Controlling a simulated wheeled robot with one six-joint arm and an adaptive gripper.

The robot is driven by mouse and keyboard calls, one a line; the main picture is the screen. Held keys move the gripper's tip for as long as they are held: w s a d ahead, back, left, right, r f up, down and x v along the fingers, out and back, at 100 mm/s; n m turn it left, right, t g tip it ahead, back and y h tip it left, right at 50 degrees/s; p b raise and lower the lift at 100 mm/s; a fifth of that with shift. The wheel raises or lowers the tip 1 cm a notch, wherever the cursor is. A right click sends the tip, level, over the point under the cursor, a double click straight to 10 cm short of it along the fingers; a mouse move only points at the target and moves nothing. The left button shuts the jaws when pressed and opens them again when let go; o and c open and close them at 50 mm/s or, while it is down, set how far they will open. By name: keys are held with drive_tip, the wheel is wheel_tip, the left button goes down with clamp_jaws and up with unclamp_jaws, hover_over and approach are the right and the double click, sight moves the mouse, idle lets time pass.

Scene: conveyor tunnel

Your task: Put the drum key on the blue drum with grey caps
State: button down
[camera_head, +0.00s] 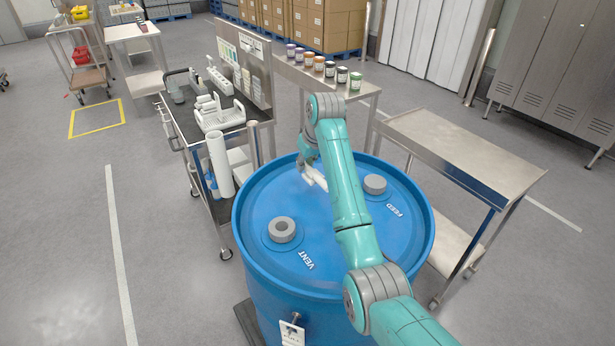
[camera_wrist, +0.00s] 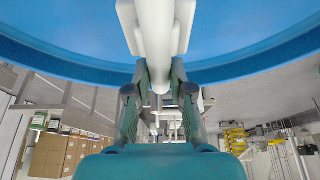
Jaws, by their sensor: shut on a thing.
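The blue drum (camera_head: 258,205) stands upright in front of me. Its top has two grey caps: one by the word VENT (camera_head: 282,229) at the left front, one by the word FEED (camera_head: 375,184) at the right. My gripper (camera_wrist: 159,72) is shut on the white drum key (camera_wrist: 157,35). In the head view the key (camera_head: 316,179) shows over the far part of the drum top, between the caps. My arm partly hides it, and I cannot tell whether it touches the drum. The drum top (camera_wrist: 75,35) also fills the upper wrist view.
A dark-topped cart (camera_head: 205,140) with white equipment stands left behind the drum. Several jars stand on a steel table (camera_head: 352,98) at the back. A steel table (camera_head: 465,150) stands close to the drum's right. Open floor (camera_head: 60,230) lies to the left.

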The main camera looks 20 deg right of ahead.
sight(306, 174)
drive_tip(key=shift+f, duration=2.1)
drive_tip(key=c, duration=1)
unclamp_jaws()
drive_tip(key=shift+f, duration=0.1)
drive_tip(key=shift+c, duration=0.2)
drive_tip(key=v, duration=1.2)
drive_tip(key=shift+w, duration=0.1)
drive_tip(key=shift+s, duration=0.2)
